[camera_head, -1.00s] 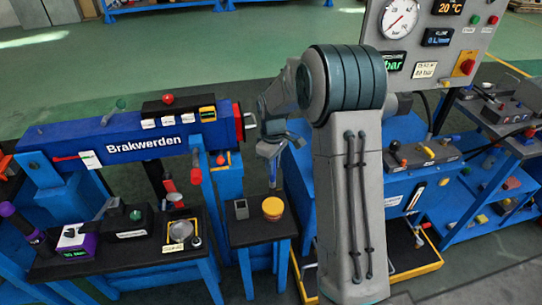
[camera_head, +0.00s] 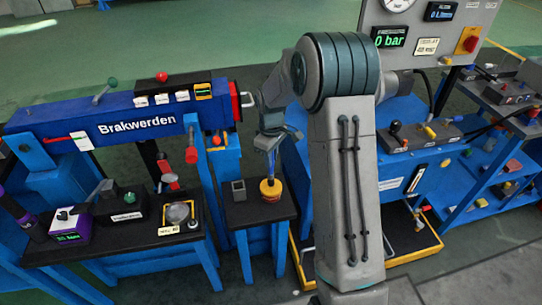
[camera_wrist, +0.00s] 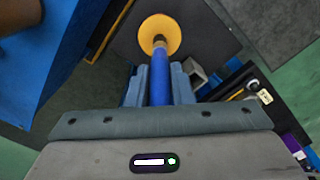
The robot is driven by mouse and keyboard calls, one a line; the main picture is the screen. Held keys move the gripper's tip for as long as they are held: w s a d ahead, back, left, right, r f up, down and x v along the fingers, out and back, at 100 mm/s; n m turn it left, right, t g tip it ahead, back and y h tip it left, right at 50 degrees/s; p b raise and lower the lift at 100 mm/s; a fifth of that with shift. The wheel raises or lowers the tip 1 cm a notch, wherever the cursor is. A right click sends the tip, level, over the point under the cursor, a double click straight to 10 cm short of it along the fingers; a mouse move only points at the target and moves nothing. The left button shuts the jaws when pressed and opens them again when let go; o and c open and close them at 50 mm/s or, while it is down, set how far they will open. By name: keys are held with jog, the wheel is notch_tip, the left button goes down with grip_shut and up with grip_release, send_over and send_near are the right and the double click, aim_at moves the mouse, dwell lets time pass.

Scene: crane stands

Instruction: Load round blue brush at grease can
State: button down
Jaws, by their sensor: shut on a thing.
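The round blue brush (camera_wrist: 160,84) is between the fingers of my gripper (camera_wrist: 160,88) in the wrist view. My gripper is shut on its blue handle. In the head view the brush (camera_head: 272,164) hangs about upright below my gripper (camera_head: 272,147), its lower end at the grease can. The grease can (camera_head: 270,190) is a yellow-orange round can on the small black-topped table. In the wrist view the brush's dark tip overlaps the middle of the yellow can (camera_wrist: 160,36). I cannot tell how deep the tip sits.
A small grey square holder (camera_head: 238,189) stands left of the can on the same small table (camera_head: 250,212). The blue Brakwerden stand (camera_head: 120,127) is to the left, with a black table of devices before it. A blue bench (camera_head: 395,170) is at the right.

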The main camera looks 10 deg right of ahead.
jog(key=shift+f+b, duration=0.3)
jog(key=shift+f, duration=0.3)
dwell(1.6)
jog(key=shift+r+p, duration=2.5)
jog(key=shift+r, duration=1.1)
jog(key=shift+s+f, duration=0.1)
